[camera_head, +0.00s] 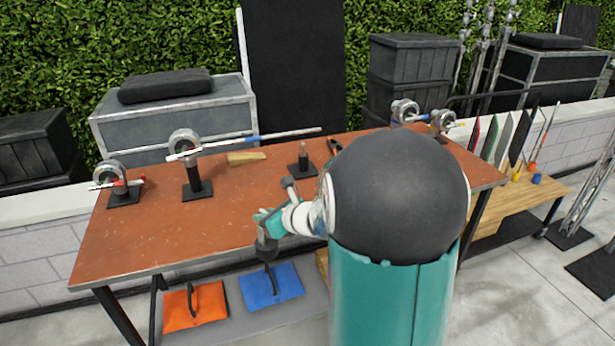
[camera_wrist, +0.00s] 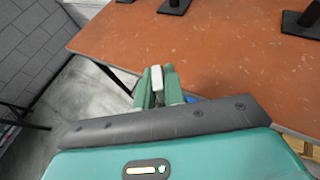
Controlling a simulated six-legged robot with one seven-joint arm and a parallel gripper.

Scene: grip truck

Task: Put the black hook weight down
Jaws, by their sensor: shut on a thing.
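The black hook weight (camera_head: 266,243) hangs below my gripper (camera_head: 264,218) at the front edge of the brown table (camera_head: 150,235) in the head view. My gripper is shut on it. From this angle I cannot tell whether the weight is over the tabletop or just in front of its edge. In the wrist view my gripper (camera_wrist: 158,82) shows its green fingers near the table edge with a pale grey piece between them. The weight's body is hidden there.
Clamp stands (camera_head: 194,178) holding rods line the back of the table. A small stand (camera_head: 303,165) is near the middle. An orange sandbag (camera_head: 195,305) and a blue sandbag (camera_head: 271,286) lie below. The table's front left is bare.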

